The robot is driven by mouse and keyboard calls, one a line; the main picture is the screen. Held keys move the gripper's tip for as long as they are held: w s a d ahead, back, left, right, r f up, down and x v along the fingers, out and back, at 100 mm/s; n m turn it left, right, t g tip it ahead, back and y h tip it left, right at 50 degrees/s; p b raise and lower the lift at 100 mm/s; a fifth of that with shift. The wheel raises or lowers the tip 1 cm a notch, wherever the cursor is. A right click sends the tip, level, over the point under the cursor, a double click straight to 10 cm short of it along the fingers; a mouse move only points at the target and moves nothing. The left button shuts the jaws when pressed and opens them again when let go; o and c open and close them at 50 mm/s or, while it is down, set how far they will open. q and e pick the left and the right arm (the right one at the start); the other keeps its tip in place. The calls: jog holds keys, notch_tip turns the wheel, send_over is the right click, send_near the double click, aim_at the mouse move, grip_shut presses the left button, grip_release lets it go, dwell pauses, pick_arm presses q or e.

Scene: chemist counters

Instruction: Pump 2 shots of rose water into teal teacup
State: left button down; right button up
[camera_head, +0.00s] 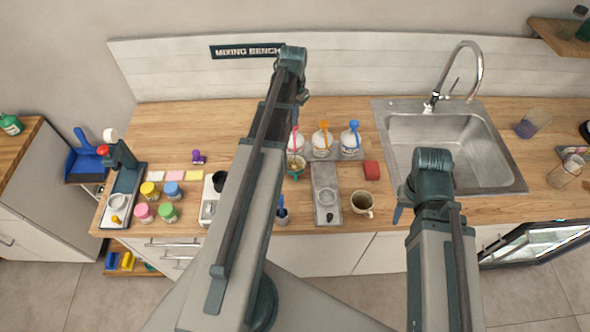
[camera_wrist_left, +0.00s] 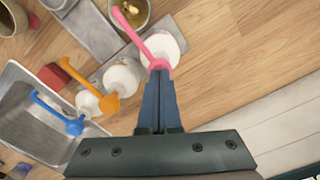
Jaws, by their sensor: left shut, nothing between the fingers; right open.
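Three white pump bottles stand in a row on a grey tray, with a pink pump (camera_wrist_left: 158,50), an orange pump (camera_wrist_left: 108,103) and a blue pump (camera_wrist_left: 73,126). No label is readable; the pink one may be the rose water. The teal teacup (camera_head: 296,166) stands in front of the pink-pump bottle (camera_head: 296,146). In the left wrist view a cup (camera_wrist_left: 132,12) with yellowish contents lies under the pink spout. My left gripper (camera_wrist_left: 161,76) is shut and empty, its tips at the pink pump's head; contact is unclear. My right gripper (camera_head: 400,204) is open, right of the beige mug, mostly hidden by its arm.
A beige mug (camera_head: 362,204) and a grey scale-like plate (camera_head: 326,178) stand right of the teacup. A red block (camera_head: 371,170) lies behind the mug. The sink (camera_head: 440,140) is further right.

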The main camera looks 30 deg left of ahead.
pick_arm(q)
jog(key=shift+f+b, duration=0.4)
jog(key=shift+f, duration=0.15)
jog(key=shift+r, duration=0.2)
jog(key=shift+r+p, duration=1.35)
jog(key=shift+p, duration=0.2)
notch_tip(320, 180, up, 6)
jog(key=p, duration=0.6)
